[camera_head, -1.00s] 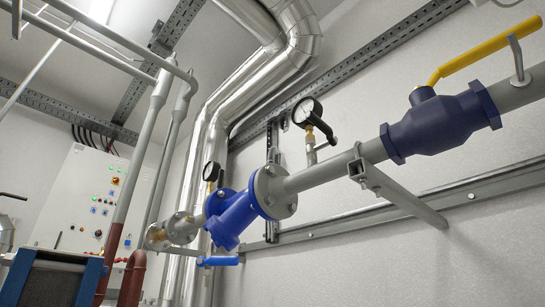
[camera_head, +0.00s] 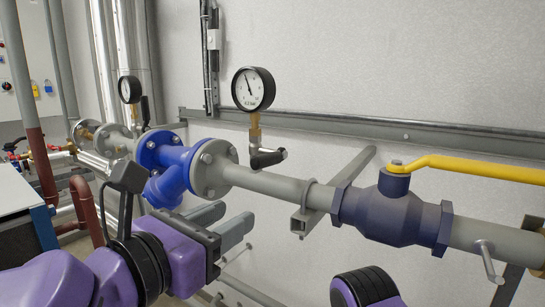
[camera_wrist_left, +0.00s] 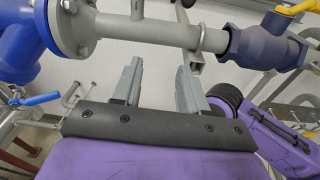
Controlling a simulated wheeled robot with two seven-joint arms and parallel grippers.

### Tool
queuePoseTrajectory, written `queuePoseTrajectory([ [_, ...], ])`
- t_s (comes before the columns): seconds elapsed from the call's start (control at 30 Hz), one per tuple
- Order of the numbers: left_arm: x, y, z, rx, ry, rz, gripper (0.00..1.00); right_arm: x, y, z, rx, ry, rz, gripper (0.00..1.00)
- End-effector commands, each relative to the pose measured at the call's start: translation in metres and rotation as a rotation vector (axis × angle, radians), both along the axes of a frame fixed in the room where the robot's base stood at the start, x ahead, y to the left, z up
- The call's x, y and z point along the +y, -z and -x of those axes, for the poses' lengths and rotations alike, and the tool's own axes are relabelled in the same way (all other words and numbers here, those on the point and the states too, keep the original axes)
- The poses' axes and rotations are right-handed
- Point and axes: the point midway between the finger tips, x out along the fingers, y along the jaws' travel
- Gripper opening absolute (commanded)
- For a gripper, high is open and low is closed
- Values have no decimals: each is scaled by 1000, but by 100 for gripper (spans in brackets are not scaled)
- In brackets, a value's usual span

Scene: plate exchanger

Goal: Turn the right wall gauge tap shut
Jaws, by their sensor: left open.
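The right wall gauge (camera_head: 253,89) is a round white dial with a black rim, upright on a brass stem above the grey pipe. Its tap (camera_head: 268,157) has a dark handle pointing sideways to the right, across the line of the stem. My left gripper (camera_head: 222,222) is open and empty, below the grey pipe and lower left of the tap, apart from it. In the left wrist view its two grey fingers (camera_wrist_left: 158,85) are spread just under the pipe, with nothing between them. My right gripper is not in view.
A blue valve body (camera_head: 170,165) and flange sit left of the tap. A dark blue ball valve (camera_head: 390,210) with a yellow lever (camera_head: 480,168) is at the right. A bracket (camera_head: 335,190) juts out under the pipe. Another gauge (camera_head: 130,90) stands farther left.

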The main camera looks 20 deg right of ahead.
Motion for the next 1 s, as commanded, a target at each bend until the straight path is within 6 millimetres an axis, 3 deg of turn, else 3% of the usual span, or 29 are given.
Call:
queuePoseTrajectory([
  [0.03, 0, -39, 10, -5, 14, 46, 43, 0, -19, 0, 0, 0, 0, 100],
  [0.1, 0, -60, 20, -7, 32, 87, 43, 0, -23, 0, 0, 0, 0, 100],
  [0.17, -1, -68, 22, -6, 39, 104, 43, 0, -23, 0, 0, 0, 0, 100],
  [0.63, -72, -68, -31, -5, 41, 105, 43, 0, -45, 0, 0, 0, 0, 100],
  [1.0, -83, -65, -41, -8, 40, 106, 43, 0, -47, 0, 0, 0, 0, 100],
])
